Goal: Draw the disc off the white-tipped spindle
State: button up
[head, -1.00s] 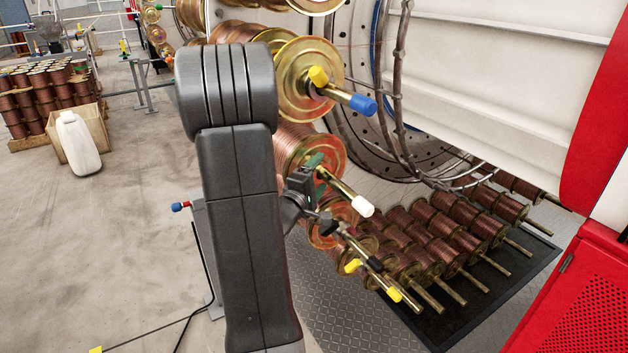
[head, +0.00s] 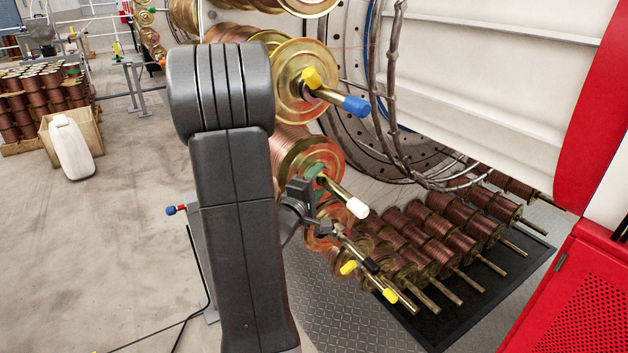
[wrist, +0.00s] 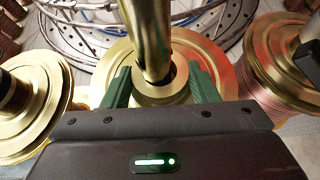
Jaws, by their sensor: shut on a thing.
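The white-tipped spindle (head: 338,193) juts out from a copper spool with a brass flange (head: 300,155). Its white tip (head: 357,208) is clear of my gripper (head: 317,177). In the wrist view my green jaws (wrist: 162,92) are shut on a small brass disc (wrist: 160,96), one jaw on each side. The spindle (wrist: 148,40) passes through the disc's hole, so the disc is still around it. The disc lies in front of the wide flange (wrist: 215,55); I cannot tell whether they touch. In the head view my gripper largely hides the disc.
A blue-tipped spindle (head: 357,106) with a yellow piece (head: 312,78) juts out above. In the wrist view brass flanges flank my gripper at left (wrist: 40,105) and right (wrist: 270,60). Spools lie on a black mat (head: 470,320).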

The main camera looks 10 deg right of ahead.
aim_at(358, 214)
jog(key=shift+s+d+r+b, duration=0.1)
jog(key=shift+s+d, duration=0.25)
jog(key=shift+s, duration=0.7)
jog(key=shift+s+d+r+b, duration=0.1)
jog(key=shift+s+d, duration=0.3)
jog(key=shift+s, duration=0.7)
jog(key=shift+s+d+b, duration=0.1)
jog(key=shift+s+d, duration=0.25)
jog(key=shift+s, duration=0.7)
jog(key=shift+s+d+b, duration=0.25)
jog(key=shift+s+d, duration=0.25)
jog(key=shift+s, duration=0.9)
jog(key=shift+s+d+b, duration=0.2)
jog(key=shift+s+d, duration=0.3)
jog(key=shift+s, duration=0.9)
jog(key=shift+s+d+b, duration=0.25)
jog(key=shift+s+d, duration=0.25)
jog(key=shift+s, duration=0.9)
jog(key=s+d+b, duration=0.1)
jog(key=s+d, duration=0.1)
jog(key=s, duration=0.4)
jog(key=shift+s+d, duration=0.2)
